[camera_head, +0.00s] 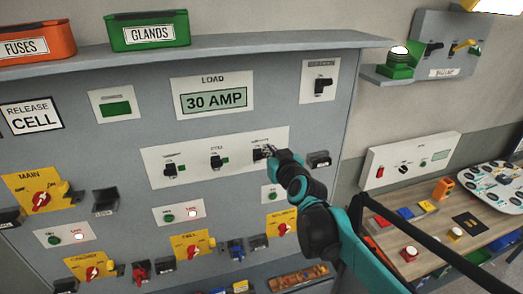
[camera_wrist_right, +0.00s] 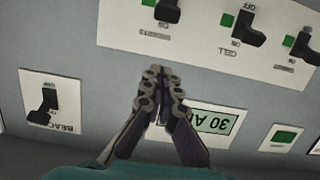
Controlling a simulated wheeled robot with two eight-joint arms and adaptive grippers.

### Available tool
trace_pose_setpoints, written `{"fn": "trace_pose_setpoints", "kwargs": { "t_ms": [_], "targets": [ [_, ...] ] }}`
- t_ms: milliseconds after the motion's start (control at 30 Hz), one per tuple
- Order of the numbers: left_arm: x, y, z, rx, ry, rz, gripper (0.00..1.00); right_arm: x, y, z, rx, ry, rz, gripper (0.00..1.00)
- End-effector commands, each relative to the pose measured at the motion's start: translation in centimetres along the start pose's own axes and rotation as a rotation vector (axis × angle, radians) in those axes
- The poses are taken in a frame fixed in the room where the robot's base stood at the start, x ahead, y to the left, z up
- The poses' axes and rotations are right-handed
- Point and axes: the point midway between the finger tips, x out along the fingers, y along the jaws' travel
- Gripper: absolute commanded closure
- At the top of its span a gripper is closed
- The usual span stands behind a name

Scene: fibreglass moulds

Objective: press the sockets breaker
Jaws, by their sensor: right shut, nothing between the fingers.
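The sockets breaker is a black lever switch at the right end of a white strip of three breakers. In the head view it (camera_head: 257,154) is partly covered by my right gripper (camera_head: 268,152). In the right wrist view the breaker (camera_wrist_right: 168,10) is at the top edge, partly cut off, with its label upside down beneath it. My right gripper (camera_wrist_right: 163,75) is shut and empty, its tips near the strip's edge just short of the breaker in that view. I cannot tell whether they touch the panel. My left gripper is not in view.
The cell breaker (camera_wrist_right: 245,28) and another breaker (camera_wrist_right: 300,45) sit beside it. A 30 AMP display (camera_head: 213,100) and a separate black switch (camera_head: 320,87) are above. A shelf (camera_head: 240,45) with bins juts out on top. A workbench (camera_head: 440,225) stands right.

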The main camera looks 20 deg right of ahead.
Motion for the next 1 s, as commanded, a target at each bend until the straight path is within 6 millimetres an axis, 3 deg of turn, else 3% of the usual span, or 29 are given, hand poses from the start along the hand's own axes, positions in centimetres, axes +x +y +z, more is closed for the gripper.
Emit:
{"fn": "trace_pose_setpoints", "kwargs": {
  "t_ms": [267, 633, 800, 1000],
  "targets": [
    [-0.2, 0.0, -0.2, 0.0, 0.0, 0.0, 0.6, 2.9, -0.1, -0.1, -0.001, 0.0, -0.001, 1.0],
    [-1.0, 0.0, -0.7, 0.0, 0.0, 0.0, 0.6, 10.3, 0.0, -0.1, 0.001, 0.0, -0.001, 1.0],
    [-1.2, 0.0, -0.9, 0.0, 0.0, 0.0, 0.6, 9.1, 0.0, 2.5, 0.0, 0.0, 0.0, 1.0],
    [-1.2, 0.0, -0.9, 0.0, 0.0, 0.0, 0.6, 8.7, 0.0, 3.7, 0.0, 0.0, 0.0, 1.0]
  ]
}}
